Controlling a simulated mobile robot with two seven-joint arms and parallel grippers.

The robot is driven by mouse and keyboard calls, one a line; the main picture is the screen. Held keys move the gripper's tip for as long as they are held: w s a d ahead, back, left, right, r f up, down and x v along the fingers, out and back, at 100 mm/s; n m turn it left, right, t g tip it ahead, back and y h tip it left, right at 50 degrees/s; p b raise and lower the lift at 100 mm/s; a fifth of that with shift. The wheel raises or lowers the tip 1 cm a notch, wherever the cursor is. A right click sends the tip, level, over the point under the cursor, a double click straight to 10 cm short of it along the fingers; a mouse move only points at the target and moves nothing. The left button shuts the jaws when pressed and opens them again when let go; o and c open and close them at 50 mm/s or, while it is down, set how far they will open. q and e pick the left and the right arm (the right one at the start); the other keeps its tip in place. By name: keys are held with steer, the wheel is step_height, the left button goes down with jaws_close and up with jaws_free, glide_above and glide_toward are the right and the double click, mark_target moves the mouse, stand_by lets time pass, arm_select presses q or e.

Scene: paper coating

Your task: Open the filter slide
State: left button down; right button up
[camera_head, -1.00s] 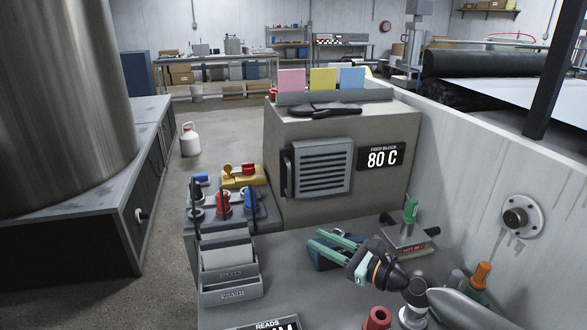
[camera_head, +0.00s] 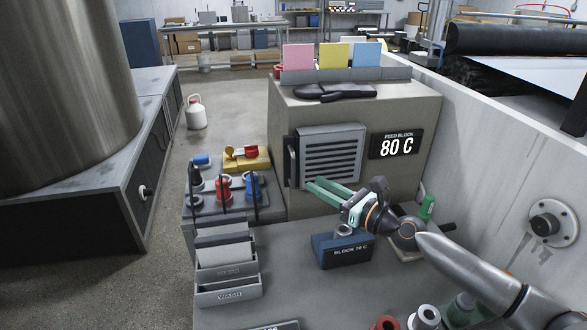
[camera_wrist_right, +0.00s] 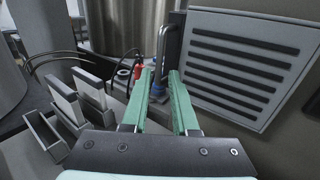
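The filter slide (camera_head: 332,157) is a grey slatted panel on the front of the beige feed block (camera_head: 407,183). A black upright handle (camera_head: 292,161) stands at its left edge. In the right wrist view the slatted panel (camera_wrist_right: 240,60) fills the upper right, and the handle (camera_wrist_right: 168,42) is ahead of the fingers. My right gripper (camera_head: 312,184) is open and empty, with green fingers pointing left just below the panel. In the right wrist view its fingertips (camera_wrist_right: 161,74) are parted below the handle, apart from it. My left gripper is out of view.
A blue block marked 70 C (camera_head: 342,251) sits on the bench under my right gripper. Grey wash bins (camera_head: 230,293) and a rack with red and blue fittings (camera_head: 208,217) stand at the left. A wall (camera_head: 495,165) bounds the right side.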

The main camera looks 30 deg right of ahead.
mark_target(293, 184)
steer(key=shift+p+x, duration=0.35)
steer(key=shift+x, duration=3.95)
steer(key=shift+c, duration=0.2)
jaws_close()
